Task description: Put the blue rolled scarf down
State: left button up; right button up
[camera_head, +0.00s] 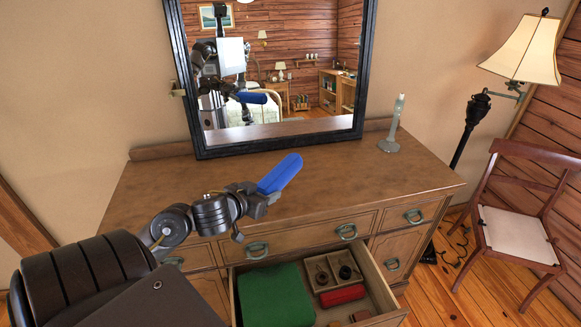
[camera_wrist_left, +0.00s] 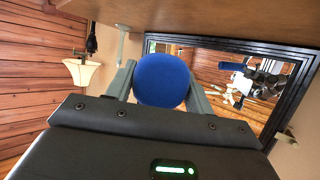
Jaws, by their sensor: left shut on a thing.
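The blue rolled scarf (camera_head: 280,174) is held in my left gripper (camera_head: 262,196), tilted up to the right. It looks to be above the front part of the wooden dresser top (camera_head: 400,180), and I cannot tell the exact height. In the left wrist view the scarf's round blue end (camera_wrist_left: 161,80) sits between the two fingers, which are shut on it. My right gripper is not in view.
The drawer holds a folded green cloth (camera_head: 275,297), a red box (camera_head: 342,295) and small dark items. A black-framed mirror (camera_head: 270,145) stands at the back of the dresser, with a candlestick (camera_head: 393,125) beside it. A chair (camera_head: 515,235) and floor lamp (camera_head: 525,50) stand right.

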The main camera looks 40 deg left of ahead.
pick_arm(q)
jog(key=x, duration=0.3)
jog(key=b+x, duration=0.1)
jog(key=x, duration=0.2)
jog(key=d+b+x, duration=0.1)
jog(key=x, duration=0.3)
jog(key=shift+f, duration=0.2)
jog(key=b, duration=0.1)
send_over(294, 205)
jog(key=s, duration=0.1)
jog(key=f, duration=0.4)
jog(key=shift+s+f, duration=0.1)
jog(key=shift+s, duration=0.1)
jog(key=shift+w+f, duration=0.2)
jog(key=shift+w, duration=0.05)
jog(key=shift+w+f, duration=0.3)
jog(key=shift+f, duration=0.05)
notch_tip(294, 205, down, 3)
jog(key=shift+w+p, duration=0.15)
jog(key=shift+p, duration=0.15)
jog(key=shift+f, duration=0.25)
